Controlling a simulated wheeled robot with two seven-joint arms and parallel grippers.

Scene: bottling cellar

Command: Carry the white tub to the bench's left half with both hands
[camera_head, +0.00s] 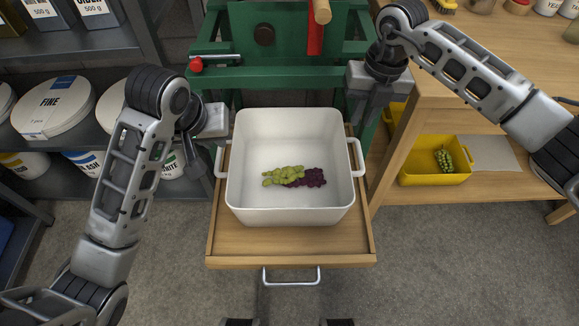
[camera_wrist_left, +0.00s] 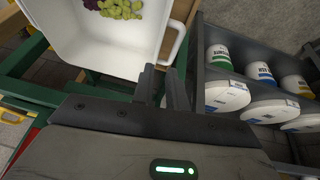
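The white tub (camera_head: 290,207) stands upright on a wooden board in front of the green frame. Green grapes (camera_head: 283,176) and dark purple grapes (camera_head: 313,178) lie in it. Its left handle (camera_head: 219,160) and right handle (camera_head: 358,158) stick out at the sides. My left gripper (camera_head: 221,139) is at the left handle; in the left wrist view its two fingers (camera_wrist_left: 162,88) stand apart close to the handle (camera_wrist_left: 178,44). My right gripper (camera_head: 363,118) is open, above and behind the right handle, apart from it. The wooden bench (camera_head: 440,85) is at the right.
The green press frame (camera_head: 250,82) stands right behind the tub. A yellow crate (camera_head: 433,175) with grapes is on the bench's lower shelf. Jars (camera_head: 548,7) and a brush (camera_head: 443,5) are at the bench top's back. Shelves with white buckets (camera_head: 52,107) stand left. The near bench top looks clear.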

